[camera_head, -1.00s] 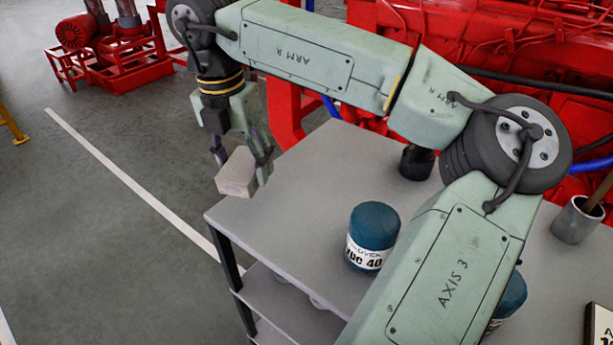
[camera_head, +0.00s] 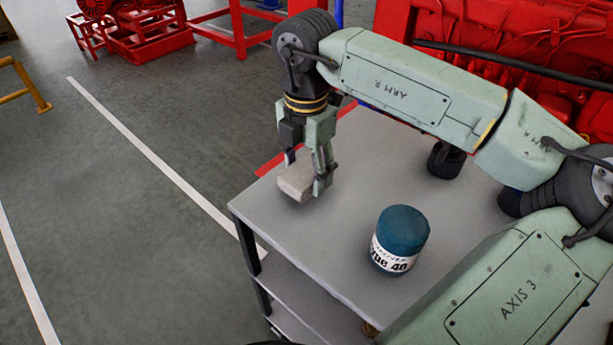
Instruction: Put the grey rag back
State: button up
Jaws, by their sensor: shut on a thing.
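The grey rag (camera_head: 295,184) is a pale, block-like folded piece held between the fingers of my gripper (camera_head: 308,178). My gripper points down and is shut on it. The rag is over the left part of the grey table top (camera_head: 345,250), near its left edge. I cannot tell whether its underside touches the surface or hangs just above it.
A blue can with a white label (camera_head: 401,240) stands on the table, right of and nearer than the rag. A dark cylinder (camera_head: 446,160) stands further back, partly behind my arm. Red machinery (camera_head: 500,50) stands behind the table. The table's left front area is clear.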

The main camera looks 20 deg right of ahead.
aim_at(306, 181)
jog(key=shift+f+p, duration=0.3)
jog(key=shift+f, duration=1.25)
jog(key=o, duration=1)
notch_tip(306, 181, up, 12)
jog(key=shift+r+b, duration=0.1)
jog(key=shift+b, duration=0.9)
